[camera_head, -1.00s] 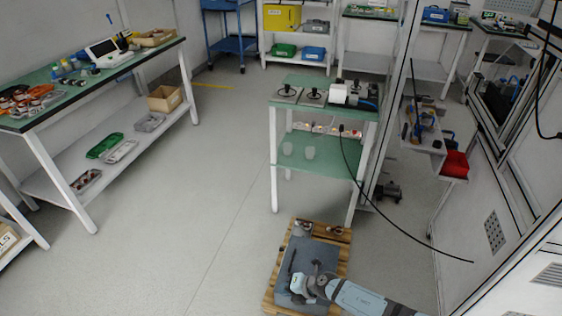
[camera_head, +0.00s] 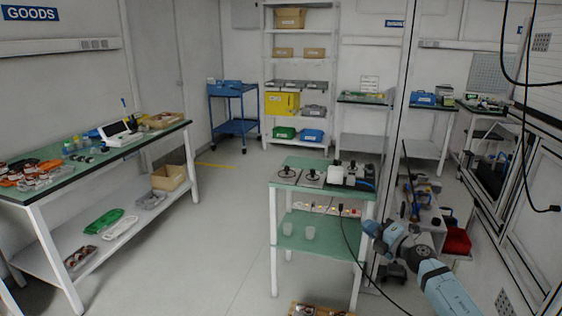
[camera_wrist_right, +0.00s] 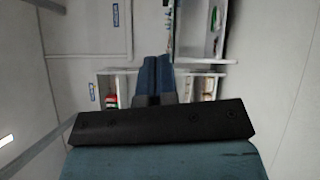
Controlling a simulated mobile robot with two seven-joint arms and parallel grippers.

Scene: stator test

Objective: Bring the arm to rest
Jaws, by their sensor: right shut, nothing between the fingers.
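My right arm comes in from the lower right in the head view, with its blue-grey links bent. Its gripper (camera_head: 371,228) is raised at the right side of the green-topped test table (camera_head: 291,165). In the right wrist view the two blue fingers of the gripper (camera_wrist_right: 154,75) lie side by side, shut and empty. A black bar crosses below them. My left gripper is in neither view.
The test table bears dark fixtures and a white device (camera_head: 336,172). A black cable (camera_head: 357,262) hangs by my right arm. A long workbench (camera_head: 100,160) stands at the left. A wooden pallet (camera_head: 318,311) shows at the bottom edge. The floor (camera_head: 215,240) between is clear.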

